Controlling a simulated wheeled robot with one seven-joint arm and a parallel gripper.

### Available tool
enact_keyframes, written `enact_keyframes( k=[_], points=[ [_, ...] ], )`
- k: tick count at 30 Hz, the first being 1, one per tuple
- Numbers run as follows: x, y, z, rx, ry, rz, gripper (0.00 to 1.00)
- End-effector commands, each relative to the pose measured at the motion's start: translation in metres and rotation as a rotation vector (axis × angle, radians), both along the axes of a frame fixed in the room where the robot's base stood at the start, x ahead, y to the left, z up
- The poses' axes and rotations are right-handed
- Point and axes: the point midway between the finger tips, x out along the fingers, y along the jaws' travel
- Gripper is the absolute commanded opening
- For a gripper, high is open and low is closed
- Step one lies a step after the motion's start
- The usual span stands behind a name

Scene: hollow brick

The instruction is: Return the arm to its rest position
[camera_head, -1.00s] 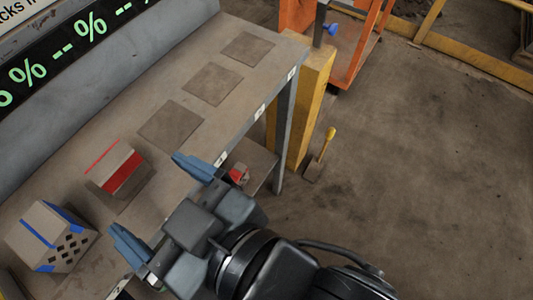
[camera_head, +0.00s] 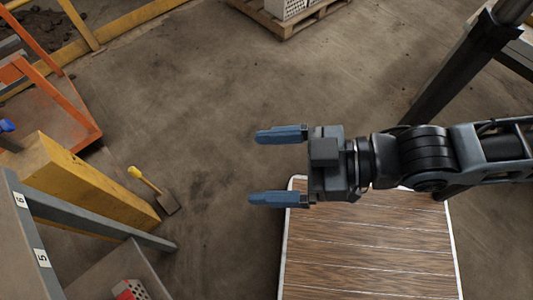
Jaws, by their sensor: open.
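My gripper (camera_head: 276,166) is in the middle of the head view. Its two blue fingers are spread wide apart and point left, with nothing between them. It is above the floor, partly over the far edge of a wood-topped surface (camera_head: 370,250). My arm stretches from the gripper to the right edge of the view. How high the gripper is above the surface cannot be told.
The grey bench (camera_head: 28,240) with number labels stands at the lower left, with a red and white brick (camera_head: 130,290) on its lower shelf. A yellow post (camera_head: 85,185), an orange cart (camera_head: 55,110) and a yellow-handled tool (camera_head: 152,188) are at left. A pallet (camera_head: 295,18) lies at the top. Open floor lies between.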

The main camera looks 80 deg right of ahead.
Motion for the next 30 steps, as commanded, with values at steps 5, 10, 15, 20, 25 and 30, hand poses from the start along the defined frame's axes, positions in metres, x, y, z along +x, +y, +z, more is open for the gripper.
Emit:
enact_keyframes(
  k=[5,10,15,20,25,30],
  points=[
    [-0.018,-0.007,0.004,-0.001,-0.001,-0.048,0.94],
    [-0.019,-0.007,0.005,-0.001,-0.003,-0.051,0.94],
    [-0.018,-0.007,0.009,-0.001,-0.003,-0.049,0.94],
    [-0.018,-0.007,0.019,-0.001,-0.003,-0.049,0.94],
    [-0.018,-0.007,0.019,-0.001,-0.003,-0.049,0.94],
    [-0.018,-0.007,0.019,-0.001,-0.003,-0.049,0.94]
  ],
)
